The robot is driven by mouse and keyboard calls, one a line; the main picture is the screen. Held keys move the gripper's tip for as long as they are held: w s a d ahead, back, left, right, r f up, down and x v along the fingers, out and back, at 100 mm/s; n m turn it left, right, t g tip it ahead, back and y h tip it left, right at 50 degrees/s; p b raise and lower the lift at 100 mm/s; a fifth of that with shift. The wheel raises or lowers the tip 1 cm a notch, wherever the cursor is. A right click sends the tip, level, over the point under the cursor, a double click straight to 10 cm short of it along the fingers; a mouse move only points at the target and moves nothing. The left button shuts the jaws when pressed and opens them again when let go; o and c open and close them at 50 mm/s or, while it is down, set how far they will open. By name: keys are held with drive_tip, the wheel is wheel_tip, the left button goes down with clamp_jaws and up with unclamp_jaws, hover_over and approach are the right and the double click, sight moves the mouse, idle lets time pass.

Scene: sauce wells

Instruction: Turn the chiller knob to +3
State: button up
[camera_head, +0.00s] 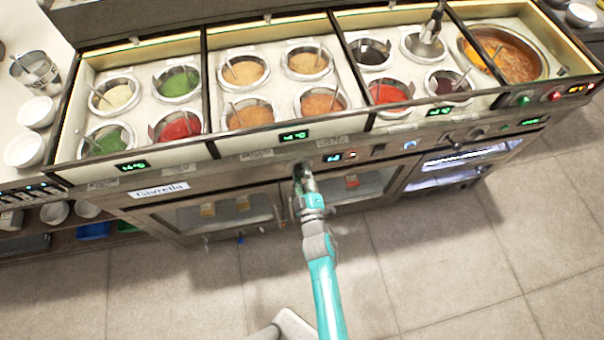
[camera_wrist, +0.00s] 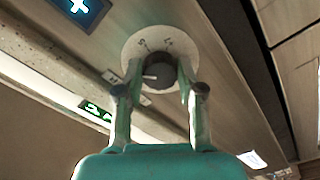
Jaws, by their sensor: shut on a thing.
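The chiller knob (camera_wrist: 160,74) is a dark round knob on a pale round dial plate (camera_wrist: 150,38) with small marks. It shows in the wrist view, with a light pointer line on its face. My gripper (camera_wrist: 158,76) has one finger on each side of the knob and is shut on it. In the head view my gripper (camera_head: 302,172) is at the front panel, below the middle green display (camera_head: 294,136), and mostly hides the knob. The dial's setting is too small to read surely.
Sauce wells with several filled pots (camera_head: 245,70) stand above the panel. Other green displays sit left (camera_head: 132,166) and right (camera_head: 440,110). The tiled floor (camera_head: 430,250) in front is clear.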

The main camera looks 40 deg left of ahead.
drive_tip(key=o, duration=1.1)
drive_tip(key=shift+o, duration=0.2)
drive_tip(key=v, duration=1.2)
